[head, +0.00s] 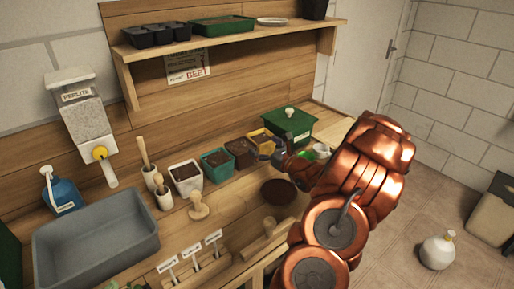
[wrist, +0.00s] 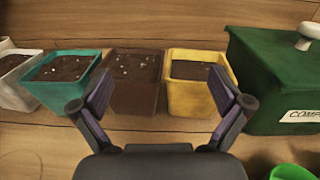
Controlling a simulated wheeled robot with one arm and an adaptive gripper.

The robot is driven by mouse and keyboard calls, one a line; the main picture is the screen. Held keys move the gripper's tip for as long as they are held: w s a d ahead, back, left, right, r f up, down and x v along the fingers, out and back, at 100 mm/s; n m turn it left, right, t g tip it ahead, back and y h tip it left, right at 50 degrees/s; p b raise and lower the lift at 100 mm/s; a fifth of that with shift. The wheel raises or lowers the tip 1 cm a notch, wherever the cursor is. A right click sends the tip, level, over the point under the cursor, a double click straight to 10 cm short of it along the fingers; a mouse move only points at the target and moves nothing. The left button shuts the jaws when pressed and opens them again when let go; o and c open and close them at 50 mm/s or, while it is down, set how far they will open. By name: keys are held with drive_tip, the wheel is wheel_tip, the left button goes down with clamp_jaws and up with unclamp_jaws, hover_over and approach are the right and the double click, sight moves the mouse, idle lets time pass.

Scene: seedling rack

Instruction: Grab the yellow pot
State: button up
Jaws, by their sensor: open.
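The yellow pot (wrist: 187,99) is square, filled with dark soil, and stands on the wooden bench between a brown pot and a green compost bin. In the head view the yellow pot (head: 259,137) is partly hidden behind my gripper. My gripper (wrist: 162,98) is open and empty in the wrist view, with its fingers spread. The right finger overlaps the right side of the yellow pot in the picture, and the left finger overlaps the edge of the brown pot. In the head view my gripper (head: 283,153) is just in front of the pots.
The brown pot (wrist: 131,98) stands close left of the yellow pot, with a teal pot (wrist: 55,91) and a white pot (wrist: 8,90) further left. The green bin (wrist: 262,75) is close on the right. A brown saucer (head: 279,191) lies in front. A shelf (head: 215,42) hangs above.

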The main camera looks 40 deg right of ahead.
sight(263, 141)
drive_tip(key=shift+m+h, duration=0.9)
drive_tip(key=d+f, duration=0.1)
drive_tip(key=s+d, duration=0.1)
drive_tip(key=d+f, duration=0.1)
drive_tip(key=d, duration=0.1)
drive_tip(key=shift+s+f, duration=0.3)
drive_tip(key=shift+f, duration=0.05)
drive_tip(key=shift+w+d, duration=0.15)
drive_tip(key=shift+d, duration=0.15)
drive_tip(key=shift+w+d+p, duration=0.25)
drive_tip(key=shift+w+p, duration=0.25)
drive_tip(key=shift+w, duration=0.7)
drive_tip(key=shift+w+d+p, duration=0.25)
drive_tip(key=shift+w+p, duration=0.2)
drive_tip(key=shift+w, duration=0.75)
drive_tip(key=shift+w+d+p, duration=0.25)
drive_tip(key=shift+w+p, duration=0.25)
drive_tip(key=shift+w, duration=0.7)
drive_tip(key=c, duration=1.1)
drive_tip(key=shift+r, duration=0.1)
